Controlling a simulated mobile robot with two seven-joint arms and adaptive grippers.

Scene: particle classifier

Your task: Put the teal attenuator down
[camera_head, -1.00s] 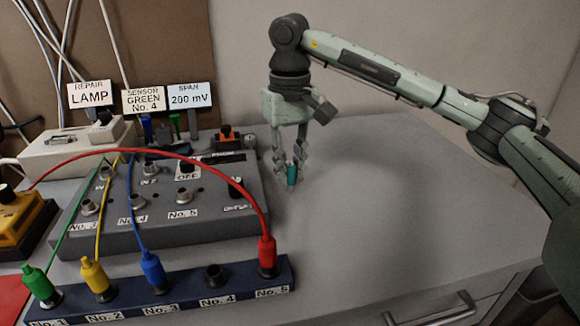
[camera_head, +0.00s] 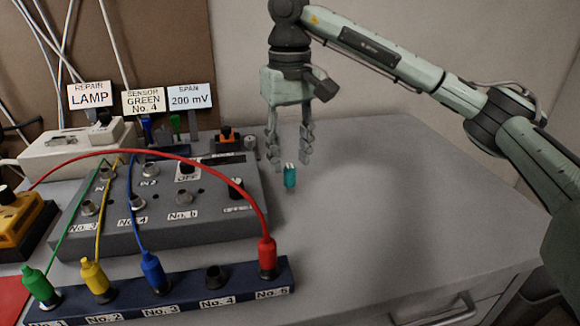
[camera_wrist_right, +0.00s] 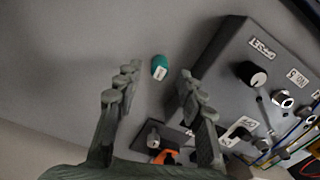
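The teal attenuator (camera_head: 290,176) is a small teal cylinder with a pale top. It stands upright on the grey table, right of the grey box. My right gripper (camera_head: 289,158) is open and empty, raised above and slightly behind the attenuator, apart from it. In the right wrist view the attenuator (camera_wrist_right: 159,67) lies beyond the open fingers (camera_wrist_right: 152,90), with a white mark on its end. My left gripper is not in view.
The grey box (camera_head: 170,215) with sockets and knobs stands left of the attenuator. In front is a dark blue socket strip (camera_head: 190,299) with green, yellow, blue and red plugs. Label cards (camera_head: 142,102) stand behind. The table (camera_head: 400,200) is clear to the right.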

